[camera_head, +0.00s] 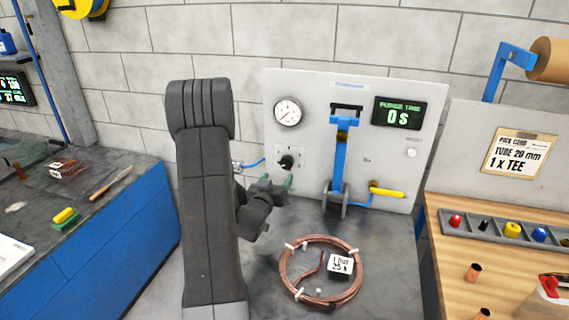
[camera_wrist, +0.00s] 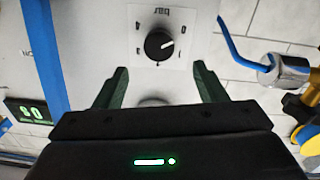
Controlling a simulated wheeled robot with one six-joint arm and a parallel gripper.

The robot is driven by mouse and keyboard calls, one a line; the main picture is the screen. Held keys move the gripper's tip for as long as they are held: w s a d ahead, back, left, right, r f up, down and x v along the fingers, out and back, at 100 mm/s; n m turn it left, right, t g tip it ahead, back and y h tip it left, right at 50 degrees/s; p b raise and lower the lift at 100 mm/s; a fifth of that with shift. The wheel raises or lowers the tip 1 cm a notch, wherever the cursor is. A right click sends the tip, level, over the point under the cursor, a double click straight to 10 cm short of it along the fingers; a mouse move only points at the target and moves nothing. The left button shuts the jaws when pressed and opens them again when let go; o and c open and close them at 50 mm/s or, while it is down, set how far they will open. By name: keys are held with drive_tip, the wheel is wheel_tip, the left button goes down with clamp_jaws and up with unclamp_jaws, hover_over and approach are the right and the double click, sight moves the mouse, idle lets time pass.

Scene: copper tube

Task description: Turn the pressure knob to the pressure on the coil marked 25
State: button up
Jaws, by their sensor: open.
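The black pressure knob (camera_head: 286,162) sits on a white plate on the grey panel, below a round dial gauge (camera_head: 288,112). My gripper (camera_head: 277,181) is in front of the panel, just below the knob. Its green fingers (camera_wrist: 160,82) are apart, with the knob beyond their tips and nothing held. A copper coil (camera_head: 357,286) lies on the bench with a white tag (camera_head: 340,264) reading about 25.
A blue lever (camera_head: 340,160) and a yellow handle (camera_head: 387,189) stand right of the knob. The timer display (camera_head: 398,114) reads 0 S. A blue hose with a metal fitting (camera_wrist: 285,68) is near my gripper. A wooden bench (camera_head: 450,262) is at right.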

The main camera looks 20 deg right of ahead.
sight(286, 165)
drive_tip(key=p+x, duration=0.2)
drive_tip(key=x, duration=0.7)
drive_tip(key=shift+r, duration=0.1)
drive_tip(key=c, duration=1)
